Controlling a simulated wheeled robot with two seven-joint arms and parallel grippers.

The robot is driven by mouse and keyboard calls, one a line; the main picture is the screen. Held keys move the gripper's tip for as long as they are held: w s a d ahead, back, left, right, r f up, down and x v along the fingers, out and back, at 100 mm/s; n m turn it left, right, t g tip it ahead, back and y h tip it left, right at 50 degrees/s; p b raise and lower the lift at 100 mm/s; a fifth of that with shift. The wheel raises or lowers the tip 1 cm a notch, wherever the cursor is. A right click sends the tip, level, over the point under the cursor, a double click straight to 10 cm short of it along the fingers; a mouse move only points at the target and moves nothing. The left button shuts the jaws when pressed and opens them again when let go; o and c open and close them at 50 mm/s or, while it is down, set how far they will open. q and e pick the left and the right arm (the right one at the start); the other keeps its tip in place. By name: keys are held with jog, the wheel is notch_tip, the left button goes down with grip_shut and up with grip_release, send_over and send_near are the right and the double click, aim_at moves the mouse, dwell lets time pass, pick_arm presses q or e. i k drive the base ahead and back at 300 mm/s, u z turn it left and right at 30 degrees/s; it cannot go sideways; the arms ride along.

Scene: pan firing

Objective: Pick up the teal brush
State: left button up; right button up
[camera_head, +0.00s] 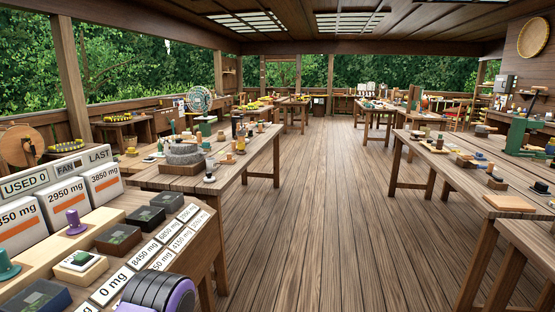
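A teal piece with an upright knob (7,266) stands on the light wooden strip at the left edge of the head view, partly cut off by the frame. I cannot tell for sure that it is the teal brush. A smaller dark green knob (82,258) sits on a pale block closer to the middle of the same bench. Neither gripper shows in this view. A black ribbed, purple-edged rounded part at the bottom edge may be mine; no fingers show on it.
The near-left bench holds a purple knob (75,222), dark boxes (118,238), weight-marked cards (145,255) and white labelled boxes (65,196). A table with a grey stone stack (184,153) stands behind. Another table (470,185) is at right. The plank floor (325,220) between is clear.

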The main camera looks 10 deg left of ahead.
aim_at(206, 146)
jog(key=i, duration=6.9)
jog(key=u, duration=3.55)
